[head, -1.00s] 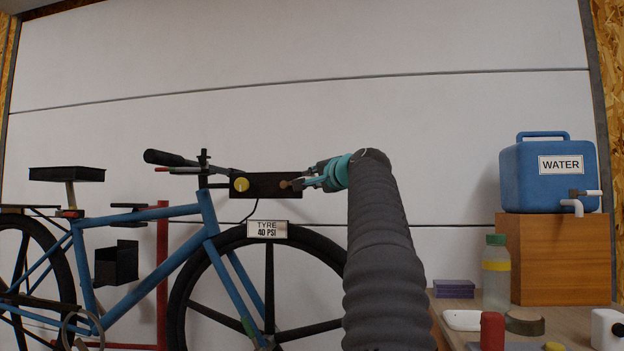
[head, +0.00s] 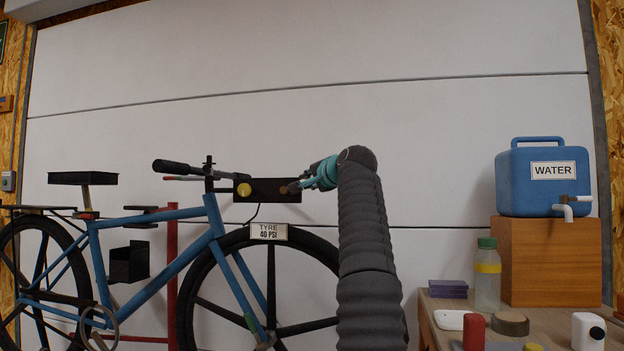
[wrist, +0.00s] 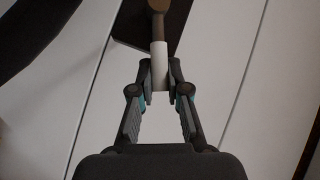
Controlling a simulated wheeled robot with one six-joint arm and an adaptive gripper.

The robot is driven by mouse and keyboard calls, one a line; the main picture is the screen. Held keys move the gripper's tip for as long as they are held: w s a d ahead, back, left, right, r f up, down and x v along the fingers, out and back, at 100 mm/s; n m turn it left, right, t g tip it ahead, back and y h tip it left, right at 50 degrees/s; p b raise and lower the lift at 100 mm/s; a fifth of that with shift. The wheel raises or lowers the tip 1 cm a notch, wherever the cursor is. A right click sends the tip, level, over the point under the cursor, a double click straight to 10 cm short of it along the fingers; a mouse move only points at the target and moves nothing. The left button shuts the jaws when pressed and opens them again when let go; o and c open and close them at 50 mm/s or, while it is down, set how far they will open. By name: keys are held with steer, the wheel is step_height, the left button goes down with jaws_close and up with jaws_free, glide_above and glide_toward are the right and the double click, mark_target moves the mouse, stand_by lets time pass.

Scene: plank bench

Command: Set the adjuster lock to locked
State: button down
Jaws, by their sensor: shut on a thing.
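A black box (head: 262,184) sits by the bicycle's handlebar in the head view, with a yellow dial (head: 243,189) on its left part. A brown knob (head: 284,190) shows at its right part. My gripper (head: 298,187) is at this knob, reaching in from the right. No lock marking is readable, and I cannot tell which part is the adjuster lock.
The blue bicycle (head: 160,283) stands at left, with a tyre sign (head: 268,232) below the box. At right, a bench (head: 453,305) holds a bottle (head: 487,280), a wooden block (head: 545,262) with a blue water tank (head: 540,190), and small items. A white wall is behind.

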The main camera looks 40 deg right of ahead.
steer(key=shift+f, duration=0.1)
steer(key=c, duration=1.1)
jaws_free()
steer(key=shift+c, duration=0.2)
steer(key=shift+s+a, duration=0.1)
steer(key=shift+s, duration=0.05)
steer(key=v, duration=1.1)
steer(key=shift+s, duration=0.35)
steer(key=shift+c, duration=0.2)
